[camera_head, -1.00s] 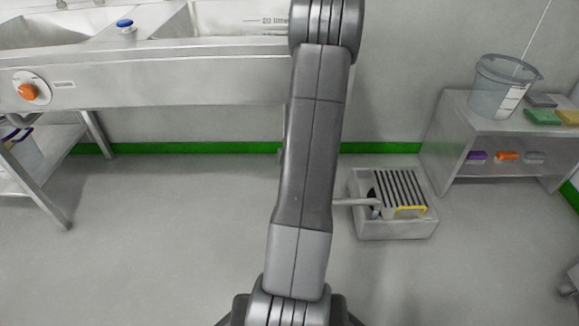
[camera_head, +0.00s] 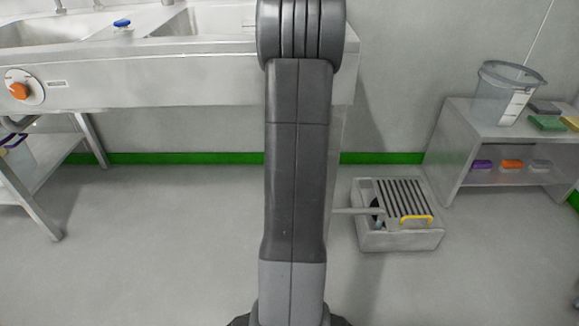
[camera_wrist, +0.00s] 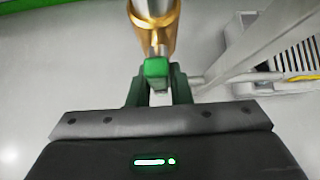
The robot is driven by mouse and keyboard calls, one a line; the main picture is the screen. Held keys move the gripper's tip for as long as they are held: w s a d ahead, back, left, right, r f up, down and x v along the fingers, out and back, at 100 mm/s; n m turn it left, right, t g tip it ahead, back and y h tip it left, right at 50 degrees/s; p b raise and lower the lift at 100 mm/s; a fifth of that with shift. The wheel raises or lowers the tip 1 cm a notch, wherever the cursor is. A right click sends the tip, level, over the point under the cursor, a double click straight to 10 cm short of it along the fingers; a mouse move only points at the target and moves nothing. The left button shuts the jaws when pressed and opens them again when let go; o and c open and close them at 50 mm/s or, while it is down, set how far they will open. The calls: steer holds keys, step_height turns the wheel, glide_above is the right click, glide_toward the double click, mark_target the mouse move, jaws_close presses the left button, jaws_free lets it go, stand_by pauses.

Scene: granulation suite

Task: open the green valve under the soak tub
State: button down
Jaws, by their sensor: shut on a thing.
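The green valve (camera_wrist: 156,68) shows in the wrist view as a green handle below a brass body (camera_wrist: 154,28) on a pale pipe. My gripper (camera_wrist: 157,78) is shut on the green handle, with a dark green finger on each side of it. The soak tub (camera_head: 215,22) is probably the right-hand basin in the steel sink bench at the upper left of the head view. My arm hides the bench's right part there, and the valve and gripper do not show in that view.
A floor drain box (camera_head: 400,240) with a slatted grate and yellow handle stands right of my arm; a pipe runs into it. A low steel shelf (camera_head: 450,135) carries a clear bucket (camera_head: 500,92) and coloured blocks. An orange knob (camera_head: 19,91) is on the bench front. Open floor lies left.

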steer(key=c, duration=1.3)
jaws_free()
steer(key=shift+s+r, duration=0.3)
steer(key=shift+r, duration=0.15)
steer(key=p+v, duration=0.6)
steer(key=v, duration=0.6)
steer(key=shift+s+r, duration=0.15)
steer(key=shift+s, duration=0.2)
steer(key=shift+w, duration=0.1)
